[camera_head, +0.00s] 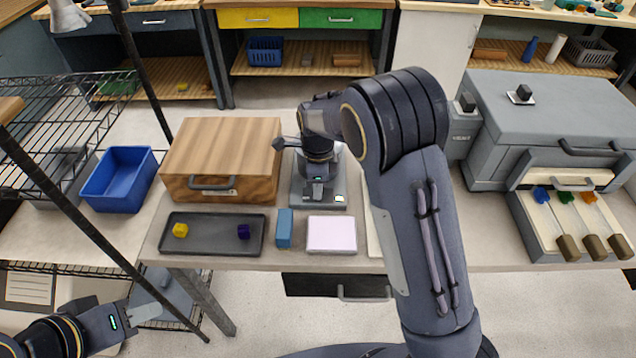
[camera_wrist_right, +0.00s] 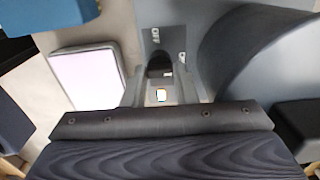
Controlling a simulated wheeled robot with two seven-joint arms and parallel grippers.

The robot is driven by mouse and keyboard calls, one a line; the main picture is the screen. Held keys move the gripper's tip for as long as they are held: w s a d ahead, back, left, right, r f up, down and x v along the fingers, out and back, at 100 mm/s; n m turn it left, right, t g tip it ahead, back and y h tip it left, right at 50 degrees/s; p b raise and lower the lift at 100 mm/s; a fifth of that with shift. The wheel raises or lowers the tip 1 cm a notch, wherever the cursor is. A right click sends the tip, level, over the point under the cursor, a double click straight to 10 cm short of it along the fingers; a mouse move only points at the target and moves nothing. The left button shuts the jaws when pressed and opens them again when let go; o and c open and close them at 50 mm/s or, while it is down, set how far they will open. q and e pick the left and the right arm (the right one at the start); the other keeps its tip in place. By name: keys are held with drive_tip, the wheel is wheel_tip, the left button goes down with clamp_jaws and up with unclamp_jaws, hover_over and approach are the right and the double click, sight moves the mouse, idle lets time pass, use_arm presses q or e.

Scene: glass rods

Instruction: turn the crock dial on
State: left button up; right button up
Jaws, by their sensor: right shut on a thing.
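The crock (camera_head: 340,180) is a grey appliance in the middle of the table, largely hidden behind my right gripper (camera_head: 318,196) in the head view. In the right wrist view its grey panel (camera_wrist_right: 175,36) carries an OFF mark at the top and a small mark to the right of the dial. The dark crock dial (camera_wrist_right: 160,63) sits between the fingers of my right gripper (camera_wrist_right: 163,84), which is shut on it. The way the dial points is hard to read. My left gripper (camera_head: 143,310) is at the lower left, away from the table; its jaw opening is unclear.
A wooden box (camera_head: 222,150) and a dark tray (camera_head: 212,245) with two small cubes lie left of the crock. A blue block (camera_head: 284,228) and a white-topped pad (camera_head: 332,234) lie in front. A large grey machine (camera_head: 550,110) stands at the right.

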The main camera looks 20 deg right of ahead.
drive_tip(key=o, duration=1)
